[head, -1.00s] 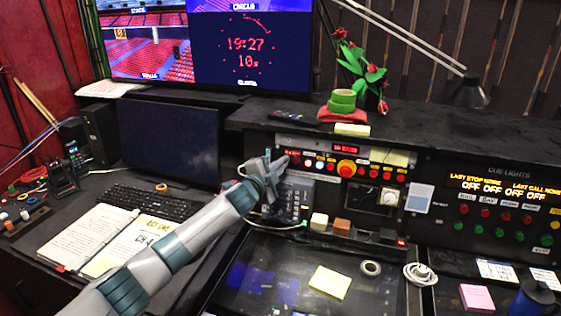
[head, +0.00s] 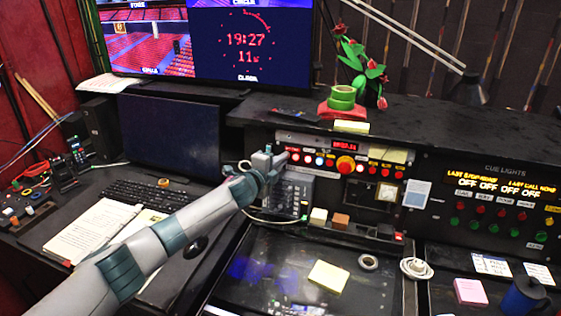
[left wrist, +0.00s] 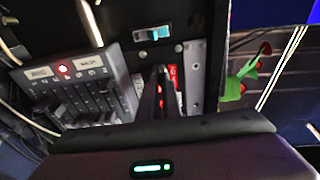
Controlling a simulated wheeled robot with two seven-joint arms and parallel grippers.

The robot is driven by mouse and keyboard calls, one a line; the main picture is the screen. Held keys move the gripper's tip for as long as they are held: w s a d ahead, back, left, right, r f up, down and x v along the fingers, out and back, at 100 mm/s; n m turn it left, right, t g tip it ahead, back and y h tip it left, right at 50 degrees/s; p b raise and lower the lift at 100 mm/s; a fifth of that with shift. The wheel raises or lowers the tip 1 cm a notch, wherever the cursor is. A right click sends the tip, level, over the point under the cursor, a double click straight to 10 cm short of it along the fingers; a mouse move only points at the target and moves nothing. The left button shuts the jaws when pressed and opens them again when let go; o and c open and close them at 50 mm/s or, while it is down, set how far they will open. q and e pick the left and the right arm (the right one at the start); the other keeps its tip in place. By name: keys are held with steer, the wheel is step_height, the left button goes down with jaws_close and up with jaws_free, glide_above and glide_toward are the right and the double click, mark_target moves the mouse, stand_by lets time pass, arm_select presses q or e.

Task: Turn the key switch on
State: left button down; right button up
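My left gripper (head: 270,156) is at the left end of the control panel (head: 330,139), over its upper left corner. In the left wrist view its two dark fingers (left wrist: 160,78) are close together and look shut, pointing at the panel beside a red label (left wrist: 173,76). Nothing is clearly seen between the fingertips. A teal rocker switch (left wrist: 154,33) sits on the panel just beyond them. I cannot make out the key switch; the fingers may hide it. My right gripper is not in view.
A grey slider box (left wrist: 75,88) is left of the fingers in the left wrist view. On the panel are a red mushroom button (head: 345,165) and several small buttons.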

arm_select(q)
steer(key=c, duration=2)
jaws_free()
steer(key=shift+s, duration=0.1)
steer(key=shift+b+v, duration=2.4)
steer(key=shift+v, duration=6.25)
steer(key=shift+f, duration=0.15)
